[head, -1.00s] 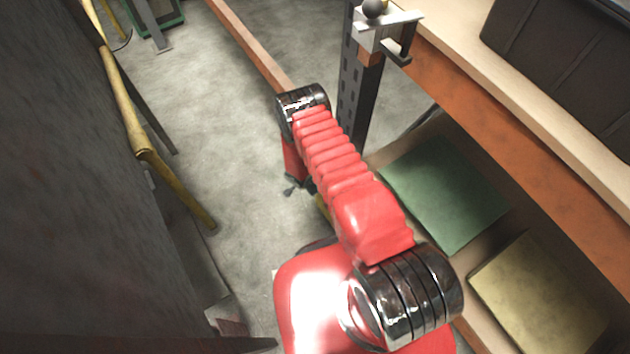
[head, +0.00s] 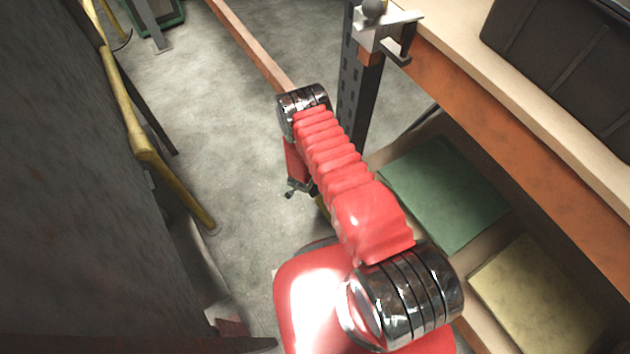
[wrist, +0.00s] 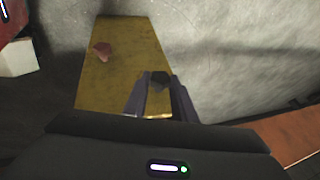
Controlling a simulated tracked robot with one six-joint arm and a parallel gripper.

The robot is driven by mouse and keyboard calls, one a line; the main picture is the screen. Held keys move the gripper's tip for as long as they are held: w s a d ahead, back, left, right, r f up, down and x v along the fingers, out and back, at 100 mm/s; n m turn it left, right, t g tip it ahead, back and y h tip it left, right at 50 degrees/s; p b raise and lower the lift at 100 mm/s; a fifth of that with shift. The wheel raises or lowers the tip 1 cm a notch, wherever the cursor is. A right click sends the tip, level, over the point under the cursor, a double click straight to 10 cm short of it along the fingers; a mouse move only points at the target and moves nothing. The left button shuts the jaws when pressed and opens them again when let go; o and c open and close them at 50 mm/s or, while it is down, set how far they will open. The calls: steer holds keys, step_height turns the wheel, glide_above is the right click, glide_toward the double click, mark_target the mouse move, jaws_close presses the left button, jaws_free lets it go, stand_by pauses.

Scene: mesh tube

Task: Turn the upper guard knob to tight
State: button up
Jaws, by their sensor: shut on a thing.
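In the wrist view a yellow guard panel (wrist: 122,70) stands against a grey surface. A dark knob (wrist: 158,77) sits near its lower right edge, and a reddish knob (wrist: 102,51) sits farther up and left. My gripper (wrist: 160,90) has one finger on each side of the dark knob and is shut on it. I cannot tell from this tilted view which knob is the upper one, nor read any tight mark. In the head view my red arm hides most of this place, and the knobs cannot be made out.
In the head view a workbench (head: 540,150) with an orange edge fills the right, with a black bin (head: 570,55) on top and green (head: 445,192) and yellow (head: 540,295) sheets below. A dark wall (head: 60,200) with a yellow pipe (head: 125,105) runs along the left.

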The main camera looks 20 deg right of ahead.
steer(key=shift+s+d+f+t+y, duration=0.15)
steer(key=shift+s+t+y, duration=0.15)
steer(key=shift+t, duration=0.7)
steer(key=shift+s+d+f+m+t+y, duration=0.1)
steer(key=shift+s+f+m+t+y, duration=0.25)
steer(key=shift+t, duration=1)
steer(key=shift+s+f+m+t+y, duration=0.1)
steer(key=shift+m+t, duration=0.4)
steer(key=shift+t, duration=0.9)
steer(key=shift+s+d+f+m+t+y, duration=0.2)
steer(key=shift+m+t, duration=0.25)
steer(key=shift+t, duration=0.9)
steer(key=shift+a+f, duration=0.1)
steer(key=shift+a, duration=0.05)
steer(key=o, duration=1)
steer(key=shift+w, duration=0.2)
steer(key=shift+o, duration=0.2)
steer(key=shift+s, duration=0.1)
